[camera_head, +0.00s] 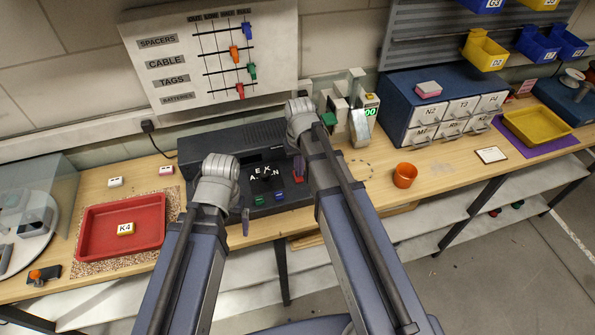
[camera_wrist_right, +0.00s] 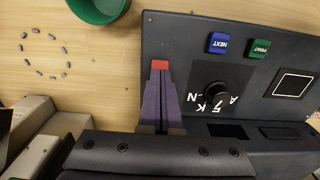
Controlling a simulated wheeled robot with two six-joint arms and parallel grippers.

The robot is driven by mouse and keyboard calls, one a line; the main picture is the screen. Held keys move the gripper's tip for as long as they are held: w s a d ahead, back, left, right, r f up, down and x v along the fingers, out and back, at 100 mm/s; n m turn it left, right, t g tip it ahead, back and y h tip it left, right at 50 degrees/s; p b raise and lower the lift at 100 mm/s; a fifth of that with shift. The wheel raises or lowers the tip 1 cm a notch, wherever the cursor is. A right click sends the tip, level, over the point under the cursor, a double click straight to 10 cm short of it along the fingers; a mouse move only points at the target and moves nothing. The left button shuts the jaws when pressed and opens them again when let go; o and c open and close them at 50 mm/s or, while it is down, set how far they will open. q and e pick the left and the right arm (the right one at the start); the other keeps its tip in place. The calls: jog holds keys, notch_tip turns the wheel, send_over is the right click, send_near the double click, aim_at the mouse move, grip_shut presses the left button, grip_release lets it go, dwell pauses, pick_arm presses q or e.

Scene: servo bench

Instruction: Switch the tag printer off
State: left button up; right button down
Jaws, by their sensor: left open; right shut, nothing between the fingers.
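The tag printer (camera_head: 225,150) is a dark box on the bench with a sloped front panel. The panel has a black knob (camera_wrist_right: 215,95) ringed by white letters, a blue NEXT button (camera_wrist_right: 219,43) and a green PRINT button (camera_wrist_right: 259,47). A red switch (camera_wrist_right: 160,65) shows at the panel's end, right at the tips of my right gripper (camera_wrist_right: 158,75). The right gripper is shut and empty; I cannot tell whether it touches the switch. My left gripper (camera_head: 245,218) is open and empty in front of the printer's left part.
A red tray (camera_head: 90,248) with a K4 block stands at the left. An orange cup (camera_head: 405,175) stands right of the printer, near a ring of small pieces (camera_wrist_right: 45,55). A slider board (camera_head: 215,55) hangs behind. Blue drawers (camera_head: 400,92) stand at back right.

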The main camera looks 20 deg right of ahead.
aim_at(299, 179)
notch_tip(299, 179, up, 5)
jog(key=p, duration=0.4)
jog(key=shift+r+p, duration=0.1)
jog(key=shift+p, duration=0.2)
jog(key=s+a+f+n+h+b, duration=0.1)
jog(key=s+a+f+n+b, duration=0.2)
jog(key=s+a, duration=0.7)
jog(key=s+f+b, duration=0.2)
jog(key=s, duration=0.2)
jog(key=shift+s+a+f+b, duration=0.15)
jog(key=shift+a+f+b, duration=0.1)
jog(key=shift+b, duration=0.05)
